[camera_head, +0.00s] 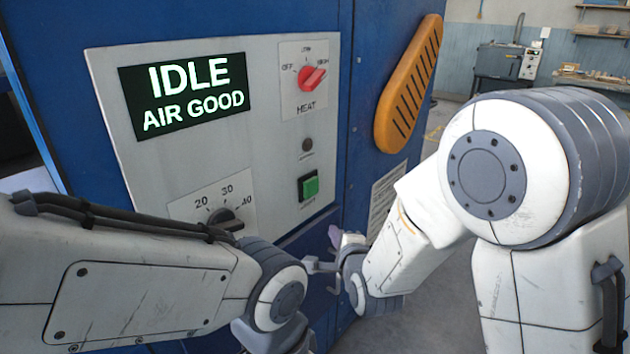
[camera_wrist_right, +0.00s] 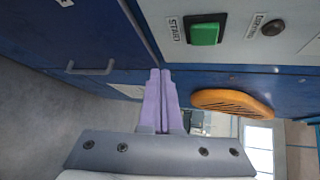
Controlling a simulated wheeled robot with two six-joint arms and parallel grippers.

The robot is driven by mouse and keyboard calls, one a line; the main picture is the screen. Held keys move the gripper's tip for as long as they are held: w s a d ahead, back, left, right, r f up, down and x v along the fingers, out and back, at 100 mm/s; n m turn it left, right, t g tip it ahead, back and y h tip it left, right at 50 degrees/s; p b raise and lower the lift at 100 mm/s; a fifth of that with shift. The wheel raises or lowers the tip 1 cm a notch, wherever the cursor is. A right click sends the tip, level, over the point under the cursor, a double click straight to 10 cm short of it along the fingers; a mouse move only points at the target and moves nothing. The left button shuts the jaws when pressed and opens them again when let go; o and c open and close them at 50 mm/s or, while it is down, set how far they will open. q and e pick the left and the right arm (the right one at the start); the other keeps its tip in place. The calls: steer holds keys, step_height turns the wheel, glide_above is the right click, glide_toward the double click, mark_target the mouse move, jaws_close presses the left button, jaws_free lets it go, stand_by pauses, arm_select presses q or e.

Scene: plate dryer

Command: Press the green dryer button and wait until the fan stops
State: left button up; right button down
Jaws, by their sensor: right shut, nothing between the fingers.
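The green button (camera_head: 310,187) sits in a dark square frame low on the grey control panel (camera_head: 290,150). It also shows in the right wrist view (camera_wrist_right: 205,34), beside the word START. The display (camera_head: 186,97) reads IDLE and AIR GOOD. My right gripper (camera_head: 337,237) is below and right of the button in the head view, partly behind my right wrist. In the right wrist view its lavender fingers (camera_wrist_right: 159,72) are together and empty, apart from the button. My left arm crosses the lower left; its fingers are hidden. No fan is visible.
A red heat knob (camera_head: 312,77) and a dark round indicator (camera_head: 307,144) are above the button. A dial (camera_head: 225,217) is partly behind my left arm. An orange slotted piece (camera_head: 408,85) is on the right side. A handle (camera_wrist_right: 90,70) is on the blue cabinet front.

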mark_target(311, 187)
steer(key=w+d+r+m+t+h, duration=0.1)
steer(key=w+d+r+m+t, duration=0.2)
steer(key=m, duration=0.4)
steer(key=shift+w+d+r+t+p, duration=0.25)
steer(key=shift+d+r+t+p, duration=0.2)
steer(key=shift+d+r+t, duration=0.35)
steer(key=shift+a+f, duration=0.1)
steer(key=shift+a, duration=0.15)
steer(key=w+a+p, duration=0.1)
steer(key=w+a, duration=0.4)
steer(key=a, duration=0.2)
steer(key=shift+w, duration=0.1)
stand_by(1.1)
